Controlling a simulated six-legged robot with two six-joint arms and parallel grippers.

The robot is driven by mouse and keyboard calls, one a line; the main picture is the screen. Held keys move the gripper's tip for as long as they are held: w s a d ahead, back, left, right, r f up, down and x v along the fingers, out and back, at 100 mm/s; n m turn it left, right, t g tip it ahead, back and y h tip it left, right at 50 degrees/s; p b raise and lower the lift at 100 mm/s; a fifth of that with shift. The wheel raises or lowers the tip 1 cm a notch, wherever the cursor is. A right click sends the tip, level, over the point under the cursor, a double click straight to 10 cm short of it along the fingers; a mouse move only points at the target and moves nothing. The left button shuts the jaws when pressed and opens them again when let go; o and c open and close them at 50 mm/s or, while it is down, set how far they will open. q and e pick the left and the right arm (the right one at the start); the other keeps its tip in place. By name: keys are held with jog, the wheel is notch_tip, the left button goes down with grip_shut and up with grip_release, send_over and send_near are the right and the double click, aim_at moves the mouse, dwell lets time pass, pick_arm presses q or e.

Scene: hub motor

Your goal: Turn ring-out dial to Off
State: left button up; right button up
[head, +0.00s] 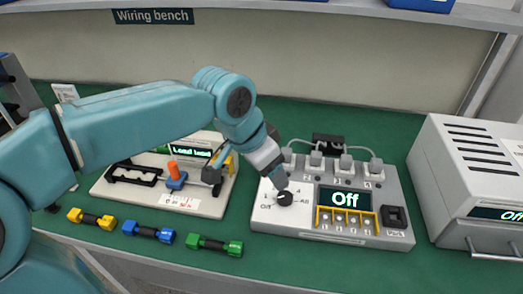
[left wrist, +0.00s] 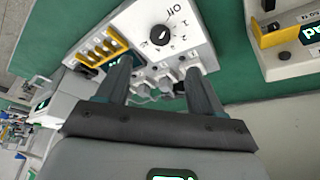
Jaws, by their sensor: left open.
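The ring-out box (head: 300,228) is a light grey unit on the green bench, with a display (head: 345,198) that reads "Off". Its black dial (head: 285,199) sits on a white plate at the left, with "Off" printed to its lower left and "All" to its right. The dial also shows in the left wrist view (left wrist: 160,36), near "Off"; I cannot tell exactly where its pointer aims. My left gripper (head: 277,178) is just above and behind the dial. In the left wrist view its two fingers (left wrist: 158,70) are open, with the dial beyond the tips, apart from them.
Cables plug into grey connectors (head: 345,163) along the box's back. A light board (head: 205,205) with an orange-handled clamp is at left. Yellow (head: 92,218), blue (head: 148,232) and green (head: 214,245) connectors lie in front. A grey machine (head: 455,180) stands right.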

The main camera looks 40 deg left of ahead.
pick_arm(q)
jog(key=v, duration=0.4)
jog(key=shift+s+r+p, duration=0.1)
jog(key=shift+r+p, duration=0.15)
jog(key=shift+p, duration=0.05)
